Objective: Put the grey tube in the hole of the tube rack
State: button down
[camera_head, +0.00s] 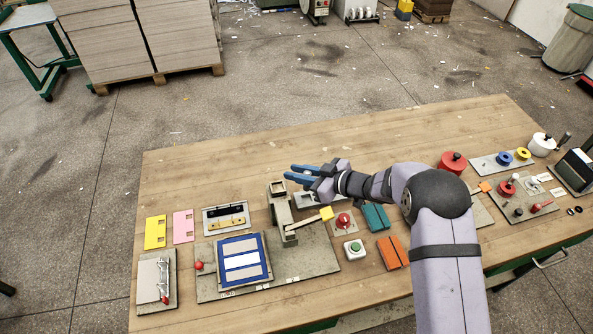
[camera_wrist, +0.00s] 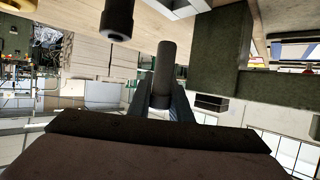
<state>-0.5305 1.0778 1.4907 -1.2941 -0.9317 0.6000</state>
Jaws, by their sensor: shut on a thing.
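The grey tube (camera_wrist: 163,72) is a dark grey cylinder between my gripper's fingertips in the wrist view (camera_wrist: 163,100). My gripper is shut on the tube's lower part as pictured, and its free end sticks out beyond the fingers. In the head view, my gripper (camera_head: 289,174) has blue fingers pointing left, above the back of the table; I cannot make out the tube there. A light grey plate (camera_head: 304,200) lies below the gripper, partly hidden by it, and may be the tube rack. Its hole cannot be made out.
A grey-green upright (camera_head: 280,210) stands just left of the plate and shows large in the wrist view (camera_wrist: 219,50). A dark cylinder (camera_wrist: 117,20) is near the tube. A yellow-ended lever (camera_head: 326,213) and red knob (camera_head: 343,219) are in front. The table's back is clear.

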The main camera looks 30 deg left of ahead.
aim_at(297, 193)
jog(key=shift+f+b, duration=1.45)
jog(key=shift+f, duration=0.5)
jog(key=shift+f+b, duration=0.65)
jog(key=shift+f, duration=0.3)
dwell(1.3)
jog(key=c, duration=1.5)
grip_release()
jog(key=shift+c, duration=0.2)
jog(key=shift+b+v, duration=0.9)
jog(key=shift+v, duration=2.8)
